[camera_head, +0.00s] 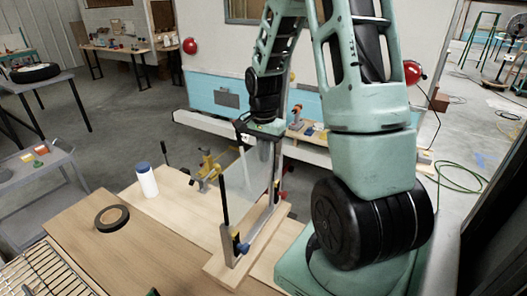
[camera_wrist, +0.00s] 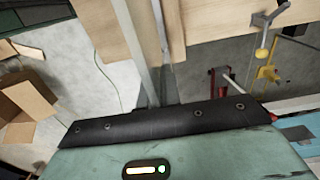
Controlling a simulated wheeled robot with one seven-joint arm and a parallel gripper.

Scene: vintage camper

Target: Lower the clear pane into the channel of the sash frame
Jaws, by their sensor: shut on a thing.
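The clear pane (camera_head: 243,180) stands upright in the head view, a see-through sheet seen at a slant. My gripper (camera_head: 262,136) is above the pane's upper far part and is shut on it. The sash frame (camera_head: 262,222) stands on a wooden base on the bench, with grey uprights at its near and far ends. The pane is between or beside these uprights. I cannot tell whether its lower edge is inside the channel. In the wrist view the dark gripper body (camera_wrist: 165,120) crosses the picture and hides its fingertips and most of the pane.
A white bottle with a blue cap (camera_head: 147,180) and a roll of black tape (camera_head: 111,218) stand left on the bench. A yellow clamp (camera_head: 207,168) is behind the pane. A wire rack (camera_head: 45,272) is at the near left. Bare wood lies between the tape and the frame.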

